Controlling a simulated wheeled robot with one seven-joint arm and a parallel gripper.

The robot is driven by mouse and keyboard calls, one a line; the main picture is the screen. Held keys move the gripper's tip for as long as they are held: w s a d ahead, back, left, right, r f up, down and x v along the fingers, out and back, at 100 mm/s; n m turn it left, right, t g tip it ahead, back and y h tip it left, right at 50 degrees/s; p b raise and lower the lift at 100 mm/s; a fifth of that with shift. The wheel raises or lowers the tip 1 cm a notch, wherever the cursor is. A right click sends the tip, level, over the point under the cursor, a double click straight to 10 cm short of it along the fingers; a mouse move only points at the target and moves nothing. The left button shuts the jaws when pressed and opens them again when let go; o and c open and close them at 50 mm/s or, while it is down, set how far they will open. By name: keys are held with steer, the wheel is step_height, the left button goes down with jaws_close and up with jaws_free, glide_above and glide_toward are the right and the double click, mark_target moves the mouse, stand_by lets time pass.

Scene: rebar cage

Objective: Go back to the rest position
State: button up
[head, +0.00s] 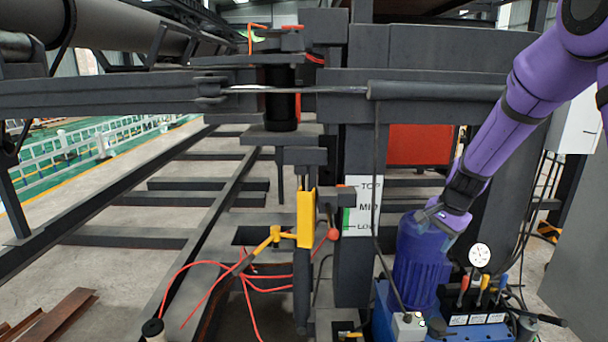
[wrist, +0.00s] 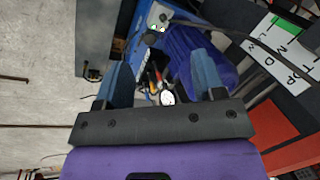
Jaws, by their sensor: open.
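My gripper (head: 436,217) is at the end of the purple arm, in front of or beside the top of the blue motor (head: 421,265) in the head view. In the wrist view my gripper (wrist: 162,76) shows two blue fingers spread apart with nothing held between them. Beyond the fingers lie the blue motor (wrist: 196,62), a round white gauge (wrist: 167,98) and several small levers (wrist: 154,82). Whether a finger touches the motor I cannot tell.
A white TOP/MID/LOW label (head: 362,206) is on the dark post left of my gripper. The gauge (head: 479,255) and coloured levers (head: 482,284) stand below right. A yellow clamp (head: 306,218) with red hoses is further left. A grey cabinet (head: 577,240) stands at right.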

steer(key=s+a+r+n+t, duration=0.1)
steer(key=s+r+n, duration=0.2)
steer(key=s+r, duration=0.5)
steer(key=s+a+r+n, duration=0.2)
steer(key=s+r+n, duration=0.1)
steer(key=s+r, duration=0.55)
steer(key=s+r+n+t+h, duration=0.1)
steer(key=s+r+n, duration=0.1)
steer(key=s, duration=0.7)
steer(key=s+r+n, duration=0.2)
steer(key=s, duration=0.7)
steer(key=shift+d+n+t+h, duration=0.25)
steer(key=shift+n+t+h, duration=0.15)
